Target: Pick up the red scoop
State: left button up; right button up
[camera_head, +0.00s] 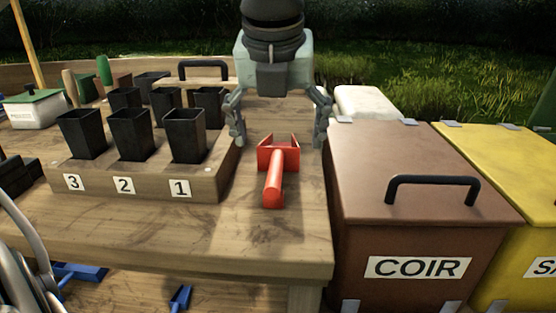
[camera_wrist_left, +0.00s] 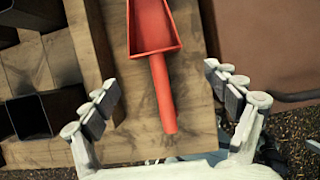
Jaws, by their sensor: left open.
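The red scoop (camera_head: 272,184) lies on the wooden bench top, its handle toward the front edge and its open pan toward the back. My left gripper (camera_head: 279,122) hangs over the bench just behind the pan in the head view, open and empty, its fingers wide apart. In the left wrist view the scoop (camera_wrist_left: 163,92) shows between the spread fingers of the left gripper (camera_wrist_left: 164,94), its handle end pointing toward the gripper's palm. No contact between fingers and scoop is visible. My right gripper is not in view.
Left of the scoop, a wooden block (camera_head: 211,184) numbered 1 to 3 holds several black pots (camera_head: 131,135). Right of the bench stand a brown COIR bin (camera_head: 355,210) with a black handle and a yellow bin (camera_head: 505,160). Blue tools (camera_head: 180,299) lie below the bench. Bench around the scoop's handle is clear.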

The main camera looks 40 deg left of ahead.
aim_at(277, 154)
pick_arm(q)
jog(key=x, duration=0.4)
jog(key=shift+a+f+p, duration=0.25)
jog(key=shift+f+p, duration=0.05)
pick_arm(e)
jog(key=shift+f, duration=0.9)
pick_arm(q)
jog(key=c, duration=1.7)
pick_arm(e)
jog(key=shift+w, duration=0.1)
